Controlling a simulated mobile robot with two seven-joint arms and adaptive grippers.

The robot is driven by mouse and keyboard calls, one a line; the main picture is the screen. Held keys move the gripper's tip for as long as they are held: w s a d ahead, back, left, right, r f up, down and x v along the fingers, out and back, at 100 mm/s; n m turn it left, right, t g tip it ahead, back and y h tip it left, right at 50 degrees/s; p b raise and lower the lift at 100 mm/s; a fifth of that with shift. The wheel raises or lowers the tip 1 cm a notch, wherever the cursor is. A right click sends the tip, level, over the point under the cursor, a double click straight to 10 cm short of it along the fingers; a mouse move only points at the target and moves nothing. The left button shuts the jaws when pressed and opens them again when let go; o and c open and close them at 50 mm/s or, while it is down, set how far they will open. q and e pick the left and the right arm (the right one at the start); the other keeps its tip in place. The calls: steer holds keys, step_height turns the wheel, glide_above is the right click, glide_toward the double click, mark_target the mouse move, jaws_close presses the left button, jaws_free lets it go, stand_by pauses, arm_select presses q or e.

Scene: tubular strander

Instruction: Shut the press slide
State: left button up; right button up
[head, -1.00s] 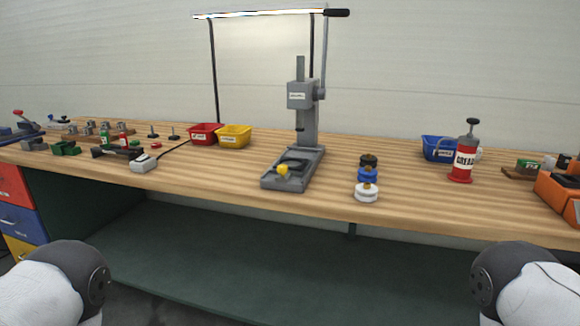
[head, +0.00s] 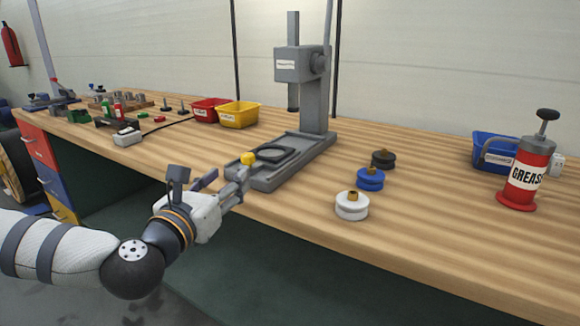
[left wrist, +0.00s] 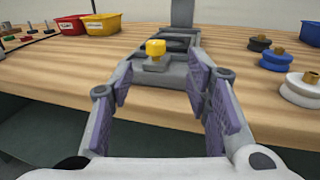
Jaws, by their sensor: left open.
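The grey arbor press (head: 300,70) stands on the workbench. Its slide (head: 272,158) sits low on the press base, with a yellow knob (head: 248,158) at the front end. The knob also shows in the left wrist view (left wrist: 155,48). My left gripper (head: 228,178) is open at the bench's front edge, just in front of the knob. In the left wrist view its two purple-padded fingers (left wrist: 160,85) stand apart, with the knob framed beyond them and nothing held. How far the slide is out is hard to tell. My right gripper is not in view.
White (head: 351,206), blue (head: 370,179) and black (head: 383,158) round pieces stand right of the press. A red grease can (head: 526,175) and blue bin are farther right. Red (head: 208,110) and yellow (head: 240,115) bins stand left. Bench is clear at right front.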

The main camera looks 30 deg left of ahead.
mark_target(245, 158)
arm_select(q)
steer(key=w+a, duration=0.1)
steer(key=w, duration=0.6)
steer(key=w+a, duration=0.1)
steer(key=w, duration=0.3)
steer(key=shift+w+a+r, duration=0.1)
steer(key=shift+w+a, duration=0.05)
steer(key=shift+a, duration=0.2)
steer(key=shift+c, duration=0.3)
jaws_close()
